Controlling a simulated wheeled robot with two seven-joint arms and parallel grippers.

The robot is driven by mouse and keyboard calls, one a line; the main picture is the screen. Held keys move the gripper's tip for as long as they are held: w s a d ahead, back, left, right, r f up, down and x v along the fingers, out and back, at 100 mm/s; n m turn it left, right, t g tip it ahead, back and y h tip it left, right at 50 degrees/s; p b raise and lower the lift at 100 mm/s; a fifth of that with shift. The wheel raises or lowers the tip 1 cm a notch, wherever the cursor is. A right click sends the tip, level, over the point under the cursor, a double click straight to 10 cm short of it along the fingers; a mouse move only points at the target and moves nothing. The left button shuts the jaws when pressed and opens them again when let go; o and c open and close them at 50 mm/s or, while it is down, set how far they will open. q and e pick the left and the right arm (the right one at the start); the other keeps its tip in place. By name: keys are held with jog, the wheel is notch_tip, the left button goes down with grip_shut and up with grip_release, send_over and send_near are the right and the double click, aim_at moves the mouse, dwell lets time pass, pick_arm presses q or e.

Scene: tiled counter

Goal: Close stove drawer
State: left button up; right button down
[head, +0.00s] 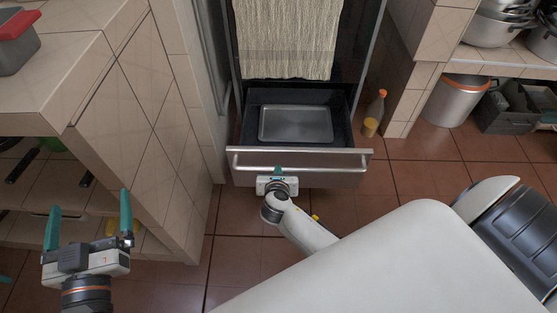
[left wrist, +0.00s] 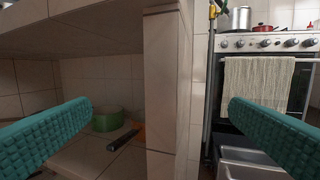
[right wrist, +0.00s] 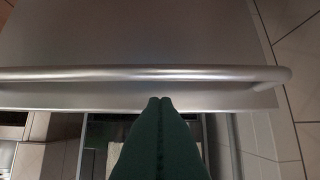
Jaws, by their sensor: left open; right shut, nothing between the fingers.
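The stove drawer (head: 316,170) is pulled out below the oven in the head view, with its inside showing. It has a metal front with a long bar handle (head: 300,151), and a metal tray (head: 296,124) lies inside it. My right gripper (head: 278,172) is shut and empty at the drawer front, left of its middle. In the right wrist view its fingertips (right wrist: 161,101) are just by the bar handle (right wrist: 150,74); I cannot tell whether they touch. My left gripper (head: 89,222) is open and empty at the lower left, away from the drawer.
The tiled counter (head: 134,100) with open shelves stands left of the stove. A towel (head: 286,38) hangs on the oven front. A bottle (head: 376,105) stands on the floor right of the drawer. A bucket (head: 455,101) and dark crates (head: 507,112) are further right.

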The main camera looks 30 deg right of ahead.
aim_at(279, 153)
jog(key=w+d, duration=0.1)
jog(key=w+b, duration=0.1)
jog(key=w, duration=0.1)
jog(key=w+d+f+b, duration=0.1)
jog(key=shift+w+d, duration=0.15)
jog(key=shift+d, duration=0.15)
pick_arm(q)
jog(key=s+r+t+h, duration=0.2)
jog(key=s+r+t, duration=0.1)
jog(key=r+t, duration=0.3)
jog(key=shift+d+r+t, duration=0.25)
jog(key=shift+r+t, duration=0.05)
jog(key=shift+r, duration=0.85)
pick_arm(e)
jog(key=shift+w+d, duration=0.2)
jog(key=shift+w, duration=0.05)
